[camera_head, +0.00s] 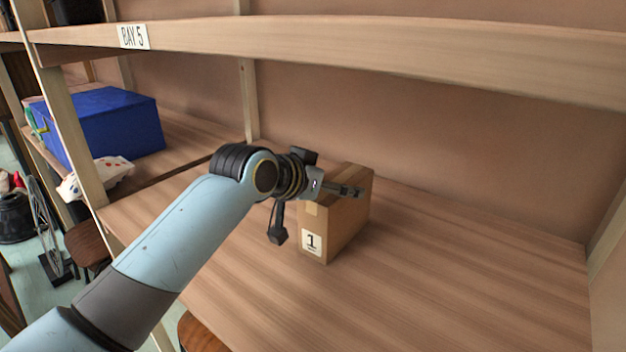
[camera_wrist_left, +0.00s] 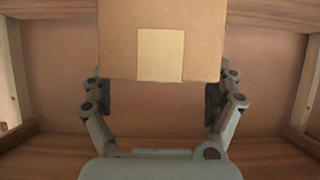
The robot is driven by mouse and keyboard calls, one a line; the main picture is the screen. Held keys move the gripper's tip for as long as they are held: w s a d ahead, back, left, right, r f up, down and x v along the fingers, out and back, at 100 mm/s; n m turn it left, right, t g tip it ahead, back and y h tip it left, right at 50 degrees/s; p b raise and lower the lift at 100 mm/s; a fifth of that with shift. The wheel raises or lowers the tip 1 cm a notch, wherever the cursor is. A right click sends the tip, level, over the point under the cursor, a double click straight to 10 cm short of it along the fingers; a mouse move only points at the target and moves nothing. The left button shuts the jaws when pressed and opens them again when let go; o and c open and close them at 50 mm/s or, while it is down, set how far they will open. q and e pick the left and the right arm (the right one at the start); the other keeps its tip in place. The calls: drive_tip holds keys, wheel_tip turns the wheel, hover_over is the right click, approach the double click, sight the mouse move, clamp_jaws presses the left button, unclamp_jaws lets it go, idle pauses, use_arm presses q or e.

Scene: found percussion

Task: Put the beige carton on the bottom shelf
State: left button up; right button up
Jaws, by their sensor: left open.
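The beige carton (camera_head: 345,228) stands upright on a wooden shelf board (camera_head: 470,270), with a white "1" label low on its front. My left gripper (camera_head: 350,190) is open and level with the carton's top part, its fingers overlapping it in the head view. In the left wrist view, the carton (camera_wrist_left: 205,35) fills the upper middle, with a paler tape patch reaching its edge. The open fingers (camera_wrist_left: 160,98) show at either side below it. I cannot tell whether they touch it. My right gripper is not in view. I cannot tell which shelf level is the bottom one.
A shelf beam (camera_head: 350,48) labelled "BAY 5" runs above the carton. A post (camera_head: 70,140) stands at the left. A blue box (camera_head: 115,125) and a white spotted item (camera_head: 95,178) lie in the left bay. The board right of the carton is clear.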

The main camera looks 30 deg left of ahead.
use_arm(q)
drive_tip(key=v, duration=1)
drive_tip(key=shift+s, duration=0.25)
drive_tip(key=s+a+f+g+y, duration=0.1)
drive_tip(key=s+f+g, duration=0.4)
drive_tip(key=s, duration=0.7)
drive_tip(key=s+f+g+y, duration=0.1)
drive_tip(key=s+f+g, duration=0.35)
drive_tip(key=s, duration=0.85)
wheel_tip(320, 180, down, 38)
drive_tip(key=s+a+n+b, duration=0.1)
drive_tip(key=s+a+b, duration=0.15)
drive_tip(key=b, duration=0.65)
drive_tip(key=s+a+f+g+b, duration=0.1)
drive_tip(key=s+f+b, duration=0.5)
drive_tip(key=s+f, duration=1.2)
wheel_tip(320, 180, down, 3)
drive_tip(key=shift+f, duration=0.1)
